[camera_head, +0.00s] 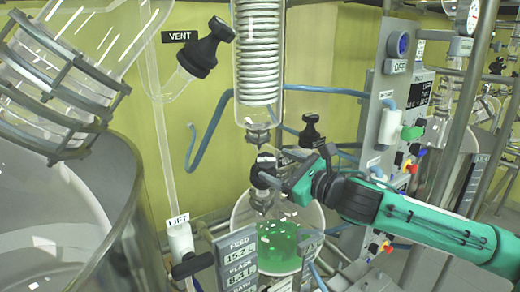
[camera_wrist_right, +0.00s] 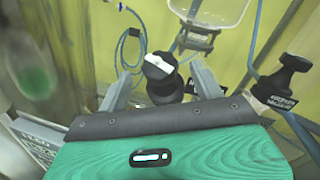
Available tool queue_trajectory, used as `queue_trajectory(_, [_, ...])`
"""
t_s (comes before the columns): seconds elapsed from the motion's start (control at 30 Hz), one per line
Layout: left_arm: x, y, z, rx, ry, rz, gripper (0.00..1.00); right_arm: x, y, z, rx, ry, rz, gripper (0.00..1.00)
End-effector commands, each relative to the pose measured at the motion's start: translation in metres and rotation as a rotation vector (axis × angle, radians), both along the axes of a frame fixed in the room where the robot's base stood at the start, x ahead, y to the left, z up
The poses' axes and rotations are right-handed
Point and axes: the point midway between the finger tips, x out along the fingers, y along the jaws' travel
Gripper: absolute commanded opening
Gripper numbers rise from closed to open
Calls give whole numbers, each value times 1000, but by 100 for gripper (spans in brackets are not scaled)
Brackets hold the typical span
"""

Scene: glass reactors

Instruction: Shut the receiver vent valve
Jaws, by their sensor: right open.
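My right gripper (camera_head: 268,180) reaches in from the right, above the round flask with green liquid (camera_head: 275,245). In the wrist view it is open (camera_wrist_right: 162,88), with one finger on each side of a black knob (camera_wrist_right: 165,78) bearing a white bar. Contact with the knob cannot be told. A black valve part (camera_head: 265,163) shows at the gripper in the head view. Another black knob (camera_head: 310,130) stands just above and to the right of it. My left gripper is not in view.
A black knob (camera_head: 205,50) beside a VENT label is at upper left. A coiled condenser (camera_head: 258,50) hangs above the gripper. A control panel (camera_head: 385,110) stands at right. A large metal vessel (camera_head: 100,215) fills the lower left. A second black knob (camera_wrist_right: 288,80) is right in the wrist view.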

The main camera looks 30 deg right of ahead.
Motion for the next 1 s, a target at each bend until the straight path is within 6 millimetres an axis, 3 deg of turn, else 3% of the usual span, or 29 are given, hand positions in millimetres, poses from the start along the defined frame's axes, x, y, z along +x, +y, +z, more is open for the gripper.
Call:
queue_trajectory(0.1, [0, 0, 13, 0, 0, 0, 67, 11, 6, 4, 5, 1, 2, 67])
queue_trajectory(0.53, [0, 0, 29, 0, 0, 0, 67, 54, 19, 1, 3, 1, 1, 67])
queue_trajectory(1.0, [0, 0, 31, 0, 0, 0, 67, 63, 22, 0, -1, 2, 1, 67])
